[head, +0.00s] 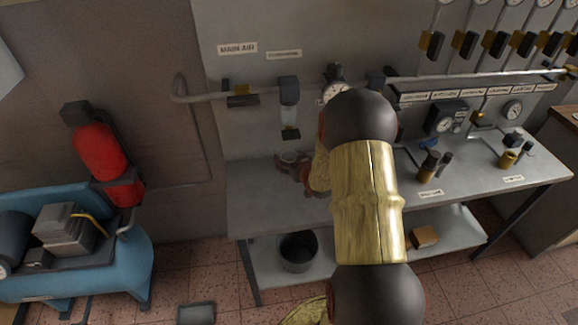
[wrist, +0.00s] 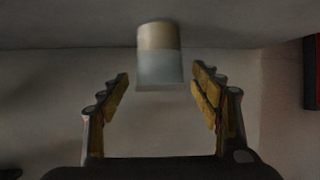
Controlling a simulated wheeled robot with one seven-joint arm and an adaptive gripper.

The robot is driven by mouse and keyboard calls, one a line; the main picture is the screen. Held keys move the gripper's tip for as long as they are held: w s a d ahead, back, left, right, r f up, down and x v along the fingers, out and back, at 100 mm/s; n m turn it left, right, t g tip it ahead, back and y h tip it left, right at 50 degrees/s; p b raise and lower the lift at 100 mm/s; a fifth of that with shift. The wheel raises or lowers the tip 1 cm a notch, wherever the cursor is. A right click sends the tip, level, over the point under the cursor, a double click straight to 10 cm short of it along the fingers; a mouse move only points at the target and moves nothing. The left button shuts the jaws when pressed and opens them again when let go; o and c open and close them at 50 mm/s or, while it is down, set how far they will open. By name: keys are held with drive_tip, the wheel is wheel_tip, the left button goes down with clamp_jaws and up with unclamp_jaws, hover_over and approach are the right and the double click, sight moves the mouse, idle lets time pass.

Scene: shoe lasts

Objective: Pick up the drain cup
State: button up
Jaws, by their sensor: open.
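The drain cup, a short cylinder (wrist: 159,55) with a beige band and a pale grey, cloudy part, shows at the upper middle of the wrist view. It lies between or just past my fingertips, with a gap to each finger; exact depth is hard to tell. The wrist view seems upside down, with the cup against the bench top. My gripper (wrist: 160,82) is open and empty, its padded fingers on either side. In the head view my gripper (head: 291,160) is low over the left part of the bench; the cup there is too small to make out clearly.
A clear-bowled filter (head: 290,118) hangs from the wall pipe above my gripper. The bench (head: 260,205) is bare to the left and front. A dark pot (head: 298,252) stands on the lower shelf. A red extinguisher (head: 100,152) and blue compressor (head: 125,265) are left.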

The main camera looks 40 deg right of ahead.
drive_tip(key=shift+w+d+f, duration=0.15)
drive_tip(key=shift+w+f, duration=0.1)
drive_tip(key=shift+w, duration=0.25)
drive_tip(key=shift+c, duration=0.3)
drive_tip(key=c, duration=1.3)
drive_tip(key=shift+r, duration=0.25)
